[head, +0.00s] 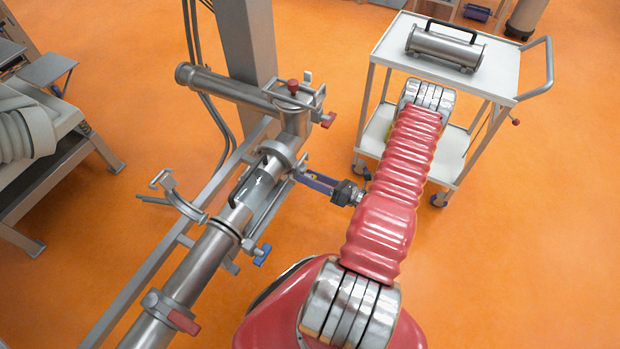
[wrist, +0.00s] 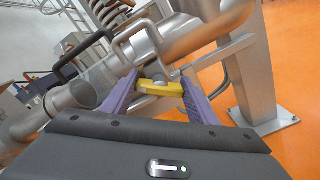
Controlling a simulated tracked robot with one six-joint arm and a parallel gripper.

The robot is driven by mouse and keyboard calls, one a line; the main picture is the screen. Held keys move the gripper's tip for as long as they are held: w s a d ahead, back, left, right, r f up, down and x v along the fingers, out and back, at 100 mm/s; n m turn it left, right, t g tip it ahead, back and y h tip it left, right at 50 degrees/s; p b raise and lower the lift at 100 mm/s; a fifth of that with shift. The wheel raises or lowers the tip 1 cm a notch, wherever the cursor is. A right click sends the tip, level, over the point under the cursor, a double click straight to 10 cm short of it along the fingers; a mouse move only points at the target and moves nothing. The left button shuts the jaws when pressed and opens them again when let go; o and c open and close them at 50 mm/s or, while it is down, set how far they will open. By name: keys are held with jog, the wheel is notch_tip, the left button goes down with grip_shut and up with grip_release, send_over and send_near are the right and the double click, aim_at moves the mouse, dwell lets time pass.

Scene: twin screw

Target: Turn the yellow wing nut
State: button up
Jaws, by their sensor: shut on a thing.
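The yellow wing nut (wrist: 160,88) shows in the wrist view between the two purple fingers of my gripper (wrist: 158,92). The fingers are shut on it, one at each end. It sits beside a metal clamp on the pipe. In the head view my gripper (head: 297,175) reaches left from my red arm to the pipe joint, and the yellow nut is hidden there. An open clamp half (head: 178,198) stands out on the left side of the pipe (head: 205,258).
A blue wing nut (head: 262,254) and red handles (head: 327,119) sit along the pipe. A white trolley (head: 390,38) with a metal canister (head: 444,46) stands at the upper right. A grey post (head: 246,60) rises behind the pipe. Orange floor is clear between pipe and trolley.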

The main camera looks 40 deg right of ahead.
jog(key=shift+n, duration=0.5)
jog(key=n, duration=0.2)
jog(key=shift+n, duration=0.3)
jog(key=n, duration=0.4)
jog(key=o, duration=1)
jog(key=shift+o, duration=0.2)
jog(key=shift+s, duration=0.15)
jog(key=v, duration=1.3)
jog(key=shift+s+d, duration=0.15)
jog(key=shift+s, duration=0.15)
jog(key=shift+f, duration=0.1)
